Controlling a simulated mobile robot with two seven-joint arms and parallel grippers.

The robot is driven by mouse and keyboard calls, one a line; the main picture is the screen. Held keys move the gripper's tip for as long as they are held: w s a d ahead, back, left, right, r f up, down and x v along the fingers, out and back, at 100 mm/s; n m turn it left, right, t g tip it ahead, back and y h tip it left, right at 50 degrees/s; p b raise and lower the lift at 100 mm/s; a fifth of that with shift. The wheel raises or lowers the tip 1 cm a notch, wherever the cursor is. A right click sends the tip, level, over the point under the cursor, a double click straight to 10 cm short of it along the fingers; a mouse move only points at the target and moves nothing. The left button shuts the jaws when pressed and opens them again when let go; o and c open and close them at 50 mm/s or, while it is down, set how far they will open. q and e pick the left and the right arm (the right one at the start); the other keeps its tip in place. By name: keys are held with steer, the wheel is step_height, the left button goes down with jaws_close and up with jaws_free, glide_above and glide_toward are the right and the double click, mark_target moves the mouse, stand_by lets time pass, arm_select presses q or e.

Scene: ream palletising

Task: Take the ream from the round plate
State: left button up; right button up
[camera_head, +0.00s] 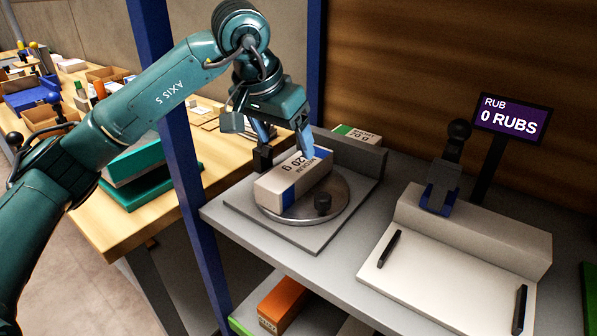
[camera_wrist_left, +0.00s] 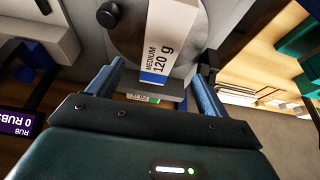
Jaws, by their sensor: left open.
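The ream (camera_head: 290,182), white with blue bands and marked 120 g, lies on the round grey plate (camera_head: 335,200) with a black knob on it. In the left wrist view the ream (camera_wrist_left: 172,30) reads "MEDIUM 120 g", and the plate (camera_wrist_left: 127,40) shows beside it. My left gripper (camera_head: 285,145) is open above the ream's far end. In the left wrist view the fingers (camera_wrist_left: 157,82) stand apart, with the ream's near end appearing between them. I cannot tell whether either finger touches it. My right gripper is not in view.
A grey upright block (camera_head: 352,153) stands behind the plate, with another ream marked 70 g (camera_head: 360,137) beyond it. A blue post (camera_head: 185,160) rises at the left. A sign (camera_head: 512,118) reads "0 RUBS" above a white board (camera_head: 450,270). An orange ream (camera_head: 283,303) lies below.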

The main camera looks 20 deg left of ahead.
mark_target(297, 165)
arm_select(q)
steer(key=x, duration=0.9)
steer(key=shift+w+d+r, duration=0.1)
steer(key=shift+w+r, duration=0.05)
steer(key=shift+w, duration=0.05)
steer(key=shift+c, duration=0.2)
steer(key=shift+r, duration=0.1)
steer(key=c, duration=1.3)
